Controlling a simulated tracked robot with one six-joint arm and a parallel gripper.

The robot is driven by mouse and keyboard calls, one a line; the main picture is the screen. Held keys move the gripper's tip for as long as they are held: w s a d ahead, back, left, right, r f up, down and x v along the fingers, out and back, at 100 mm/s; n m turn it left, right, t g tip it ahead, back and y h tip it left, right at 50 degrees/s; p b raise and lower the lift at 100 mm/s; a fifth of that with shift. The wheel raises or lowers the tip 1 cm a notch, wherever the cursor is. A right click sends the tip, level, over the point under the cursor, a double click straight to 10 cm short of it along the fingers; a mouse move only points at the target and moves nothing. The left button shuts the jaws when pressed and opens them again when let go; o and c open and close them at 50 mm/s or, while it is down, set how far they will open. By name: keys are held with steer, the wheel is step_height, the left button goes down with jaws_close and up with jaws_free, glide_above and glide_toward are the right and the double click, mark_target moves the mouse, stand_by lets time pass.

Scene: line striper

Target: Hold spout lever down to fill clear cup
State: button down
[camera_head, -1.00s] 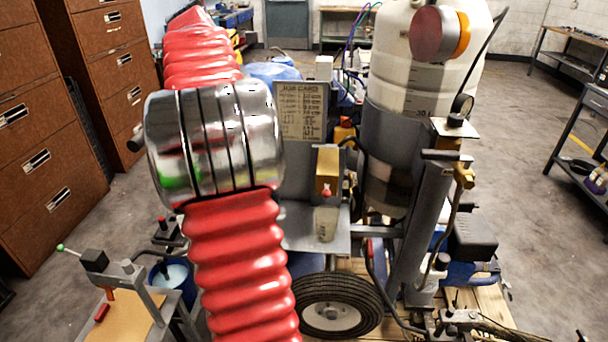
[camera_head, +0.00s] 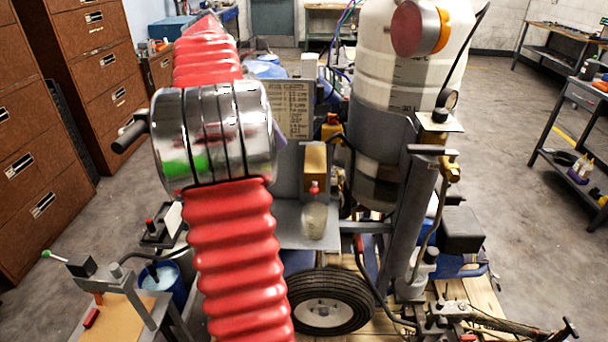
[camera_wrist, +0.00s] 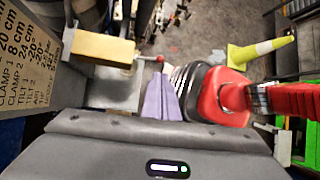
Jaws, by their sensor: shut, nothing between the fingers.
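The spout is a brass-coloured block (camera_head: 316,167) on the grey machine, with a small red-knobbed lever (camera_head: 314,188) low on its front. The clear cup (camera_head: 314,221) stands upright on the grey shelf below it; its fill level is unclear. In the wrist view the brass block (camera_wrist: 103,49) is at upper left and the red knob (camera_wrist: 159,60) sticks out to its right. My gripper (camera_wrist: 160,80) shows there as shut, empty purple fingers, their tips close to the knob in the picture. Contact cannot be told. In the head view my arm hides most of the gripper.
A job card (camera_head: 291,108) stands behind the spout. A large white tank (camera_head: 400,75) and a grey upright post (camera_head: 411,225) are to its right. A tire (camera_head: 330,302) is below the shelf (camera_head: 286,222). A blue bucket (camera_head: 163,280) and small bench are at lower left.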

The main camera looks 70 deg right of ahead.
mark_target(315, 187)
steer(key=x, duration=1.1)
steer(key=shift+s+f, duration=0.2)
steer(key=shift+f, duration=0.1)
